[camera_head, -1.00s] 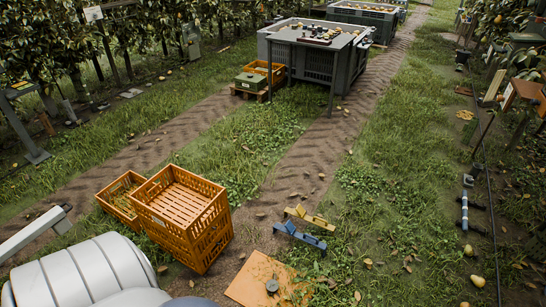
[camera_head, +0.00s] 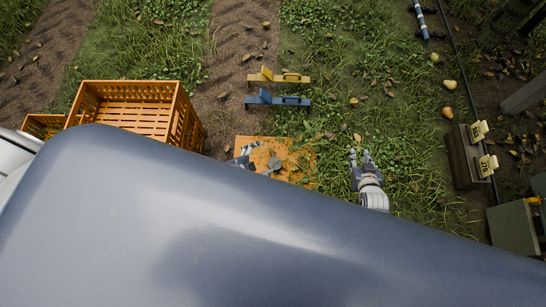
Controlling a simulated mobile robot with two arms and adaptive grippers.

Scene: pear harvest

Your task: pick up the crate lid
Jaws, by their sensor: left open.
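The crate lid (camera_head: 300,158) is a flat orange panel with dark stains, lying on the ground in the middle of the head view. My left gripper (camera_head: 262,157) is open over the lid's left part, with its grey fingers spread. It hides the lid's middle, including the knob, and I cannot tell whether it touches the lid. My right gripper (camera_head: 361,156) is over the grass just right of the lid. Its two fingers are apart with nothing between them.
An empty orange slatted crate (camera_head: 188,112) stands left of the lid, with a lower orange crate (camera_head: 42,125) beside it. A yellow tool (camera_head: 278,77) and a blue tool (camera_head: 278,99) lie beyond the lid. A brown box (camera_head: 465,160) with yellow tags stands at right. Grass between is mostly clear.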

